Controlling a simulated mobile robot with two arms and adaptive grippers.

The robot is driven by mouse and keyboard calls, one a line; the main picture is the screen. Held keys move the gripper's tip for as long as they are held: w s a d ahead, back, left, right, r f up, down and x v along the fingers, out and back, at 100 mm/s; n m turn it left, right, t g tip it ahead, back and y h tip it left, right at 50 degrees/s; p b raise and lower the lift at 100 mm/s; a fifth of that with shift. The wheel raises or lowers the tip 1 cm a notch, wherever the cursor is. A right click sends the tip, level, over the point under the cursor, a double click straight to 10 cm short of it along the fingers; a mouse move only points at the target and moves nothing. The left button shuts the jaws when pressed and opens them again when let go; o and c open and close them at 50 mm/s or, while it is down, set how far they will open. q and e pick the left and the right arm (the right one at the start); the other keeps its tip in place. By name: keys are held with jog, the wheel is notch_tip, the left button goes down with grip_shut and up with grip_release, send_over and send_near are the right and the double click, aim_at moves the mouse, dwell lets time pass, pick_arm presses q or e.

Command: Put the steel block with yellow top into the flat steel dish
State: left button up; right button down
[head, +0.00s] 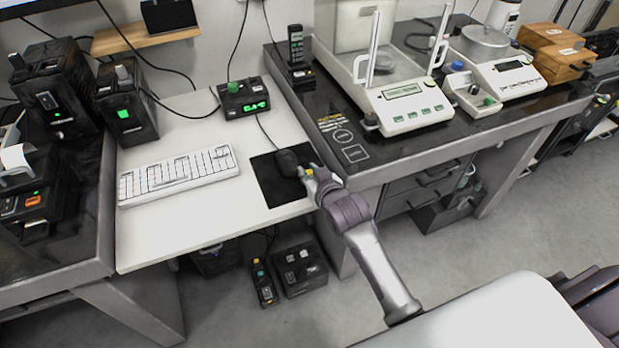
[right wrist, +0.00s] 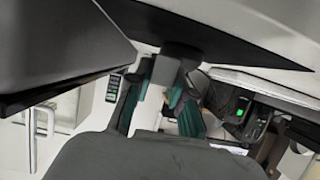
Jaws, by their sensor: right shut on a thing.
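My right gripper (head: 312,180) reaches over the right edge of the white desk, close beside the black mouse. It is shut on a small steel block with a yellow top (head: 309,172); the fingers hide most of the block. In the right wrist view the dark green fingers (right wrist: 158,100) stand either side of a pale grey piece (right wrist: 154,94), and its yellow top does not show there. A round steel dish (head: 484,46) sits on the right-hand scale, well away from the gripper; I cannot tell its depth. My left gripper is not in view.
The mouse (head: 291,160) lies on a black mat (head: 270,187). A keyboard (head: 178,175) is to its left. The dark weighing table (head: 335,120) carries a glass-shielded balance (head: 405,104) and a small white tray (head: 470,98) with blue-topped and green-topped pieces.

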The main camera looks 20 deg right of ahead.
jog(key=shift+f, duration=1.1)
jog(key=shift+f, duration=0.1)
jog(key=c, duration=1)
grip_release()
jog(key=shift+c, duration=0.2)
